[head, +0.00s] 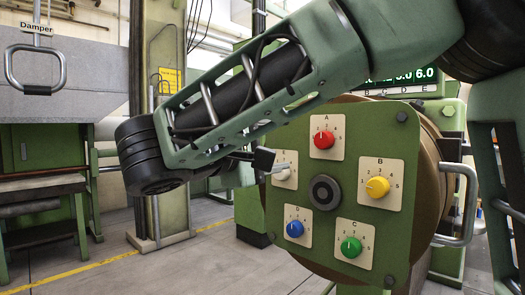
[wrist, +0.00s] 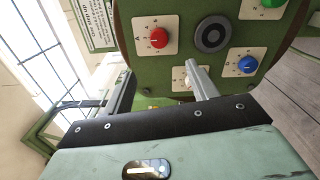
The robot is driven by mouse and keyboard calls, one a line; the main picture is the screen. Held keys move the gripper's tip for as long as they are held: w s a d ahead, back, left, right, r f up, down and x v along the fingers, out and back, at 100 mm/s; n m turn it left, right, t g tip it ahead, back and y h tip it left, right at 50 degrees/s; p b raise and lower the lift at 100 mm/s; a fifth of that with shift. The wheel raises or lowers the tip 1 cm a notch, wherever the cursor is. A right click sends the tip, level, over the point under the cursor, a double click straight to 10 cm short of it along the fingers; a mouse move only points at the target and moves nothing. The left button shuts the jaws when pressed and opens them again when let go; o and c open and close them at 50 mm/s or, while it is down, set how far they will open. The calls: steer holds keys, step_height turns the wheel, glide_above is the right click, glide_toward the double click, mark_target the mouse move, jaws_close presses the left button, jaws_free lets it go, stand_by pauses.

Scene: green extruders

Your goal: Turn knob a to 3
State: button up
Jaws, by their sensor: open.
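Knob A (head: 323,140) is the red knob on a cream plate at the top of the round green panel (head: 330,185). Numbers ring it, but its pointer setting is too small to read surely. It also shows in the wrist view (wrist: 158,38), ahead of my fingers and apart from them. My gripper (head: 265,162) is open and empty, at the panel's left side, below and left of knob A. In the wrist view my gripper (wrist: 162,88) has its two fingers spread, the right one over part of the white knob's plate (wrist: 181,78).
Other knobs on the panel are yellow B (head: 377,187), green C (head: 351,247), blue D (head: 295,229) and a white one (head: 283,174) near my fingers. A black hub (head: 325,192) sits mid-panel. A metal handle (head: 462,205) juts out at right. A partly hidden display (head: 415,75) stands behind.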

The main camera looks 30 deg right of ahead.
steer(key=shift+v, duration=1.45)
